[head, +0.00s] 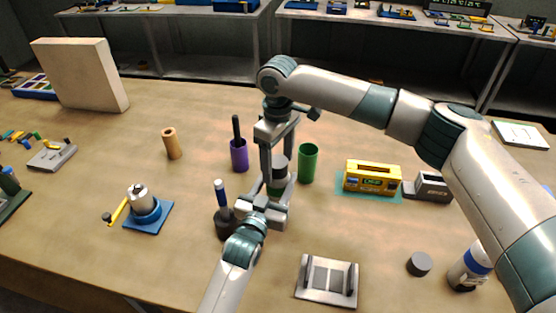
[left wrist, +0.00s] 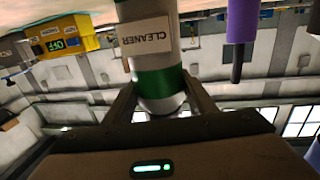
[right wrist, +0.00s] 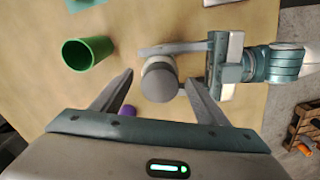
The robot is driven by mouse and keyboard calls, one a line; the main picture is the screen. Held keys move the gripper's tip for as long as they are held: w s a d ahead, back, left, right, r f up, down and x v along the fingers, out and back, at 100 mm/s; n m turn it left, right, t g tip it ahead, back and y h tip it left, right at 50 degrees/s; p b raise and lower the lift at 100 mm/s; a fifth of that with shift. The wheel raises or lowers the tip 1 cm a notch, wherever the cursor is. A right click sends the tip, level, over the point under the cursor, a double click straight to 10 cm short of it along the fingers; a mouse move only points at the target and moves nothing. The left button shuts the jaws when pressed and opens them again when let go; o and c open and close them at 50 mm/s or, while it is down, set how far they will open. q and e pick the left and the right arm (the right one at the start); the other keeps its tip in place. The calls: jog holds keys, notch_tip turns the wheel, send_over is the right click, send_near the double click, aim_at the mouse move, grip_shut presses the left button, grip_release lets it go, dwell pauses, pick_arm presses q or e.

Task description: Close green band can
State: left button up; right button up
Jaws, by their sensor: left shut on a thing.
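The green band can (head: 277,190) stands upright at mid-table, partly hidden by my grippers. The left wrist view shows its CLEANER label and green band (left wrist: 158,80). A gap shows at the left finger.
A green cup (head: 308,164) stands close right, and a purple cup (head: 239,157) with a dark rod close left. A loose grey disc (head: 419,264) and a blue-banded can (head: 468,270) are front right.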

dwell(0.3)
pick_arm(q)
jog(key=shift+f, duration=0.1)
pick_arm(e)
notch_tip(320, 180, up, 12)
dwell(0.6)
pick_arm(q)
jog(key=o, duration=1.6)
jog(key=shift+b+v, duration=0.3)
jog(key=shift+v, duration=0.6)
pick_arm(e)
notch_tip(320, 180, down, 4)
jog(key=b, duration=0.3)
jog(key=shift+f+b, duration=0.1)
jog(key=shift+b, duration=0.25)
pick_arm(q)
jog(key=shift+v, duration=7.85)
pick_arm(e)
jog(key=shift+f, duration=0.1)
